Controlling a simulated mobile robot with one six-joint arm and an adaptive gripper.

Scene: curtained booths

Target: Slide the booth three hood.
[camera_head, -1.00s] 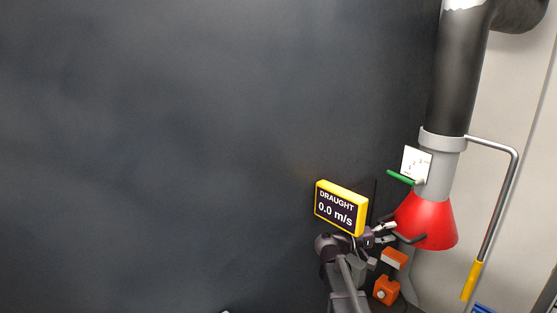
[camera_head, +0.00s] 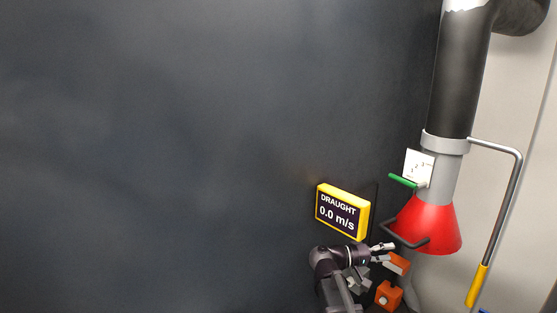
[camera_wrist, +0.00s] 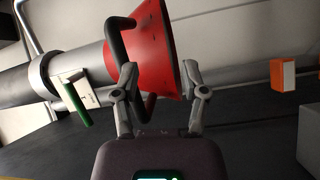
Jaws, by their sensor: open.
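The red hood (camera_head: 431,225) is a cone on the end of a grey and black duct, at the right of the head view. A dark bar handle (camera_head: 404,236) sticks out from its side. In the wrist view the red hood (camera_wrist: 153,45) lies sideways, with the dark handle (camera_wrist: 121,45) partly between my fingers. My gripper (camera_head: 387,252) is open, just below and left of the handle in the head view. In the wrist view my gripper (camera_wrist: 163,85) shows its fingers apart, one close to the handle. Whether it touches is unclear. A green lever (camera_head: 402,180) and a white numbered plate (camera_head: 418,166) sit above the hood.
A yellow-framed draught display (camera_head: 342,212) reads 0.0 m/s, left of the hood. Orange blocks (camera_head: 388,295) stand below the hood. A bent metal rod with a yellow grip (camera_head: 477,286) hangs at the right. A dark curtain or wall (camera_head: 160,150) fills the left.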

